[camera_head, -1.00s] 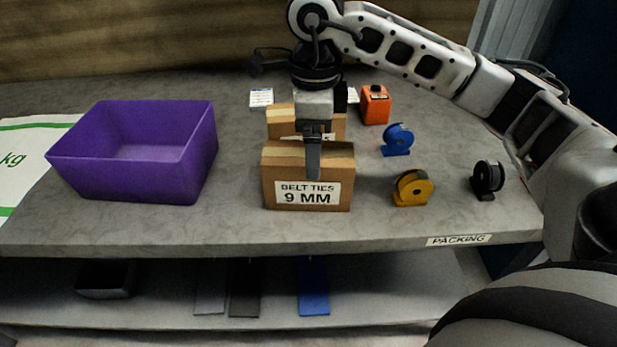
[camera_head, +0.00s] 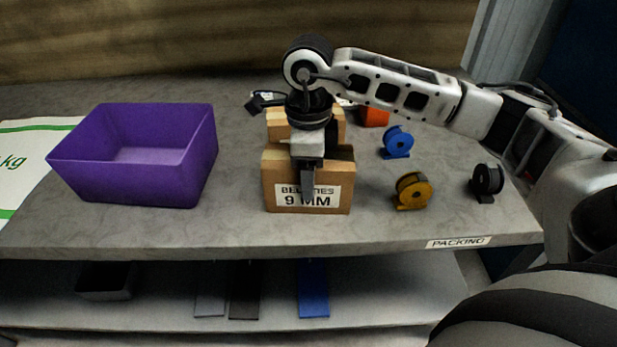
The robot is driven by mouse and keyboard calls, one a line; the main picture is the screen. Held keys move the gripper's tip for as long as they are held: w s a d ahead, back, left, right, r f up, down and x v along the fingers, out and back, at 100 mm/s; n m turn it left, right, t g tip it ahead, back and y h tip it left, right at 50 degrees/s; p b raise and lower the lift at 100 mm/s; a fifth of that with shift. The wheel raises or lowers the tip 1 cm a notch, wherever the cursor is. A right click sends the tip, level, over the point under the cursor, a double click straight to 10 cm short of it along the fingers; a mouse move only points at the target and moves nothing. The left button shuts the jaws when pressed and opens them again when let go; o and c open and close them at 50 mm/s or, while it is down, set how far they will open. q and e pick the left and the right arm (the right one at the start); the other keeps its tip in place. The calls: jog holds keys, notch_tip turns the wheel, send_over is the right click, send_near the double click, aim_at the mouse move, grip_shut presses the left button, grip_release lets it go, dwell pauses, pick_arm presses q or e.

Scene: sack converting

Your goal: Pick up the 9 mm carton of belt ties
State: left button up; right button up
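The 9 mm carton of belt ties (camera_head: 335,180) is a brown box standing upright near the front of the grey bench, its white label facing me. My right gripper (camera_head: 307,180) points down over it. One dark finger hangs in front of the carton's front face and covers part of the label. The other finger is hidden, so I cannot tell whether the gripper is closed on the carton or open around it. My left gripper is not in view.
Another brown carton (camera_head: 277,124) stands close behind. A purple bin (camera_head: 125,185) is at left. Blue (camera_head: 397,142), yellow (camera_head: 412,190) and black (camera_head: 487,180) tape dispensers stand at right, with an orange object (camera_head: 375,117) behind. The bench (camera_head: 235,215) is clear between bin and carton.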

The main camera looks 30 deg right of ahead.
jog(key=shift+r, duration=0.1)
jog(key=shift+c, duration=0.6)
jog(key=shift+r, duration=0.1)
jog(key=shift+r, duration=0.55)
jog(key=s+a+r, duration=0.3)
jog(key=a+r, duration=0.8)
jog(key=a, duration=0.2)
jog(key=shift+a+r, duration=0.35)
jog(key=shift+f, duration=0.1)
